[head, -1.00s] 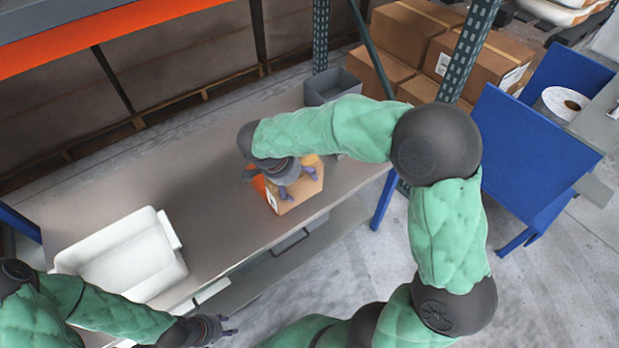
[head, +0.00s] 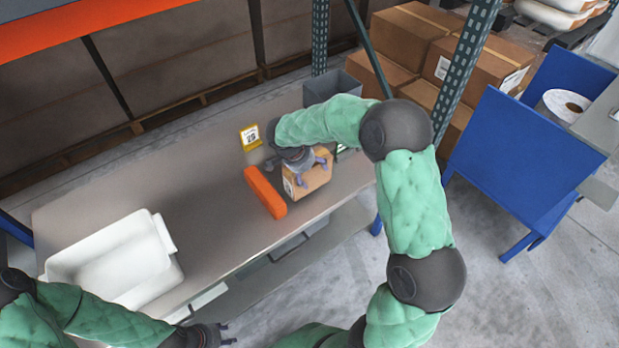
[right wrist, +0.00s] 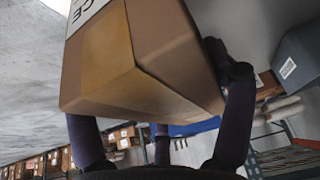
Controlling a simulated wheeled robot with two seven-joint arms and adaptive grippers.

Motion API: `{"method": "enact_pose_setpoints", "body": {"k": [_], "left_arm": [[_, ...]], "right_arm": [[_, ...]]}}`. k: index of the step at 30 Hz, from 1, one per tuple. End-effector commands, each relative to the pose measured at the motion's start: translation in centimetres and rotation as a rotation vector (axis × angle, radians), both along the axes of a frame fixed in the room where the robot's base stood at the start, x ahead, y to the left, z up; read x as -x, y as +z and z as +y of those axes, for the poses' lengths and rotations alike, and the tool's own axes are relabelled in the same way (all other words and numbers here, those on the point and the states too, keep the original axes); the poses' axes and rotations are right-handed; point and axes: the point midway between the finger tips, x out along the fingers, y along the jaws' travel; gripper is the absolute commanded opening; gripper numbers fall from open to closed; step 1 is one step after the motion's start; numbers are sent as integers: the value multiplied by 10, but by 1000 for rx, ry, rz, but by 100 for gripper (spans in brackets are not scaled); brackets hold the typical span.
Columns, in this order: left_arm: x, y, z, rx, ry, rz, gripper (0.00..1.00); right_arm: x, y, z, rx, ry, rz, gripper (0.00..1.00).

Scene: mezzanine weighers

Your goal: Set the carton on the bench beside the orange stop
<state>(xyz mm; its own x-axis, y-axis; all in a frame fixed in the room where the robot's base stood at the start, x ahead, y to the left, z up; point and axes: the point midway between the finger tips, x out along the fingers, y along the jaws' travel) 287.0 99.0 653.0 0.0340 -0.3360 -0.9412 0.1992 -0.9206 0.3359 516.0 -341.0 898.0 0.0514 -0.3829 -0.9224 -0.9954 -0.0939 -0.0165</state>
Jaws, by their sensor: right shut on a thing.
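The brown carton (head: 320,177) is at the right part of the bench, just right of the orange stop (head: 264,193), a long bar lying on the bench top. My right gripper (head: 309,164) is shut on the carton from above. In the right wrist view the carton (right wrist: 150,60) fills the space between my right gripper's dark fingers (right wrist: 160,115), with part of a white label showing. I cannot tell whether the carton's underside touches the bench. My left gripper (head: 227,334) is open and empty off the bench's front edge.
The grey bench (head: 205,200) is clear left of the stop. A white tub (head: 115,260) stands at its left end. A yellow sign (head: 250,137) is behind the stop, and a grey bin (head: 331,85) is at the back right.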

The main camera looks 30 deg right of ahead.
Motion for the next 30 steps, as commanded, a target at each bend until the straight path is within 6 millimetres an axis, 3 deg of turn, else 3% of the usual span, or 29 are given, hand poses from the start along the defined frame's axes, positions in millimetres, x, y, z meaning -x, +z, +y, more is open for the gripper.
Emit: {"method": "enact_pose_setpoints", "body": {"k": [5, 18, 19, 20, 21, 30], "left_arm": [[0, -11, 0, 0, 0, 0, 40], [0, -15, 0, 0, 0, 0, 40], [0, -14, 0, 0, 0, 0, 40], [0, -14, 0, 0, 0, 0, 40], [0, -13, 0, 0, 0, 0, 40], [0, -13, 0, 0, 0, 0, 40]], "right_arm": [[1, -26, 1, 0, 1, 2, 28], [1, -30, 1, 0, 0, 0, 28], [1, -30, 1, -1, 1, 3, 88], [1, -30, 1, -1, 1, 3, 96], [1, -30, 1, -1, 1, 3, 100], [1, -30, 1, -1, 1, 4, 100]]}}
